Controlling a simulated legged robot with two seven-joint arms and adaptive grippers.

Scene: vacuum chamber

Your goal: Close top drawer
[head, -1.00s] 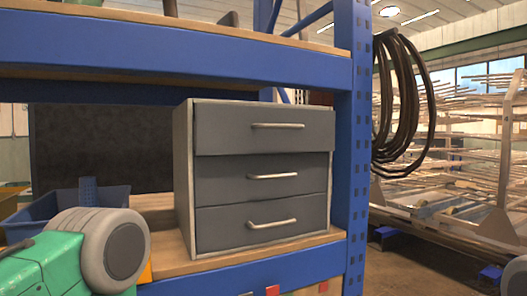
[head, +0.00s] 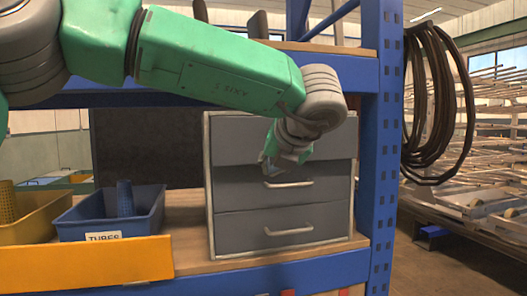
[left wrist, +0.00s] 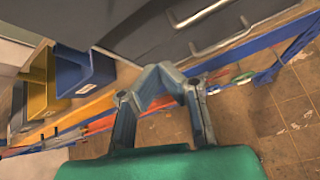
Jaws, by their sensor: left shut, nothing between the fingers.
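The grey cabinet (head: 209,190) has three stacked drawers and stands on the wooden shelf. The top drawer (head: 235,140) appears to stick out slightly past the drawers below; its handle is hidden behind my left arm. The middle drawer (head: 240,189) and bottom drawer (head: 240,235) show their handles and look shut. My left gripper (head: 268,168) is in front of the top drawer's lower part; contact cannot be told. In the left wrist view its fingers (left wrist: 155,76) are together and empty, beside the grey cabinet front (left wrist: 150,35). My right gripper is out of view.
A blue bin (head: 80,218) labelled TUBES and a yellow bin (head: 30,222) stand left of the cabinet. A blue post (head: 385,150) rises close on the right, with coiled cable (head: 440,100) beyond. The upper shelf beam (head: 360,68) runs above the cabinet.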

